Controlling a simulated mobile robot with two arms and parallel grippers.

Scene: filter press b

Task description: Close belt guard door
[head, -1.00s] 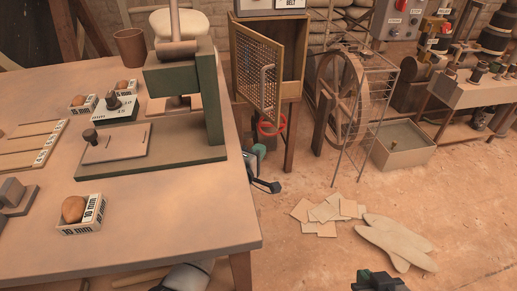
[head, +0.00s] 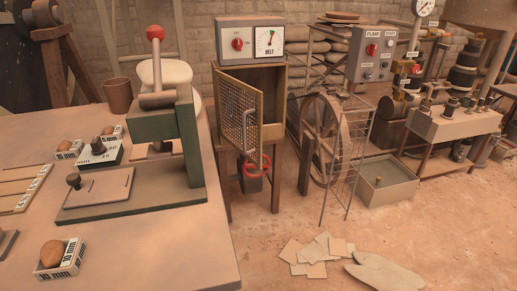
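The belt guard door (head: 238,104) is a wire-mesh panel in a wooden frame, with a vertical grey handle (head: 245,135). It stands open, swung out toward me at the left of the wooden cabinet (head: 274,118). The cabinet's dark interior shows to the right of the door. A grey control box (head: 250,38) marked BELT, with a red knob and a dial, sits on top. Neither of my grippers is in the head view now.
A workbench (head: 165,245) with a green press (head: 165,120) fills the left. A red ring-shaped part (head: 253,168) is under the cabinet. Flat pieces (head: 317,253) lie on the floor; floor before the cabinet is clear.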

